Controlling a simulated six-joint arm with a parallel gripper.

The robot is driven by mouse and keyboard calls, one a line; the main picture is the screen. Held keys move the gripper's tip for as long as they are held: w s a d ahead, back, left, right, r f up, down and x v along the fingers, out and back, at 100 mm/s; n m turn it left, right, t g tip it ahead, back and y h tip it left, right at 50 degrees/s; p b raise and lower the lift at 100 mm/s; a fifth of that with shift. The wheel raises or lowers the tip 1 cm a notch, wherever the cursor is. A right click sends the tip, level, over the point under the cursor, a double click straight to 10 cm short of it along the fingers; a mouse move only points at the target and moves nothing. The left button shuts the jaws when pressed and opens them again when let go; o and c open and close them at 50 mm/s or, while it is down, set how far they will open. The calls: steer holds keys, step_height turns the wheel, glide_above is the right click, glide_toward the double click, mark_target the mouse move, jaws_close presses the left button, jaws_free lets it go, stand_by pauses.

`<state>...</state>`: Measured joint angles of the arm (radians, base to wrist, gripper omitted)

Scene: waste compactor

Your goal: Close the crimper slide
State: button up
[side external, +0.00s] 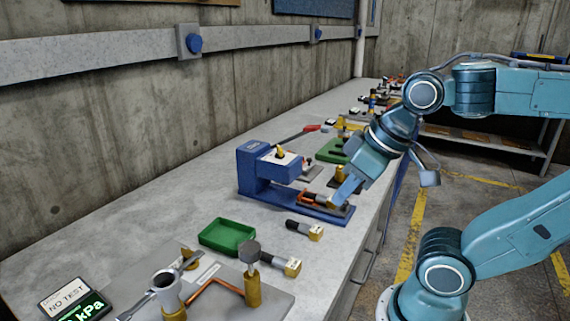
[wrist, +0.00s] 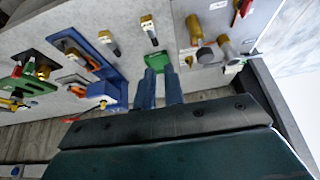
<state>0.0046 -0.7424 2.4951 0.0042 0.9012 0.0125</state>
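The crimper (side external: 262,168) is a blue press on a long blue base, on the bench at the middle of the side view. An orange-and-dark part (side external: 308,198), perhaps its slide, lies on the right end of the base. My gripper (side external: 340,196) points down in front of that end and hides part of it; contact cannot be told.
A green tray (side external: 228,224) and loose dark-and-brass fittings (side external: 304,230) lie near the crimper. A grey plate (side external: 225,300) with brass posts and a copper tube is at the front. Another green fixture (side external: 330,150) stands behind. The bench's front edge is close to my arm.

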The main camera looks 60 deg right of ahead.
steer(key=shift+w+d+m, duration=0.2)
steer(key=shift+m, duration=0.1)
jaws_close()
steer(key=w+d+f+m+g+h, duration=0.15)
steer(key=w+d+m+g, duration=0.45)
steer(key=d+m, duration=0.95)
steer(key=d+f+m+g, duration=0.1)
steer(key=d+f+m, duration=0.3)
steer(key=d+m, duration=0.3)
steer(key=d+f+m+g, duration=0.2)
steer(key=d+f+m, duration=0.3)
steer(key=d+m, duration=0.3)
steer(key=m+y, duration=0.1)
steer(key=m, duration=0.2)
steer(key=shift+g, duration=0.3)
steer(key=shift+s+d+f, duration=0.1)
steer(key=shift+s+f, duration=0.05)
steer(key=x, duration=0.9)
steer(key=shift+f, duration=0.2)
steer(key=shift+w+f, duration=0.35)
steer(key=shift+w, duration=0.5)
steer(key=shift+w+a+f, duration=0.1)
steer(key=shift+w+a, duration=0.05)
steer(key=shift+w, duration=0.35)
steer(key=shift+w+a+f, duration=0.1)
steer(key=shift+w+a, duration=0.05)
steer(key=shift+w, duration=0.4)
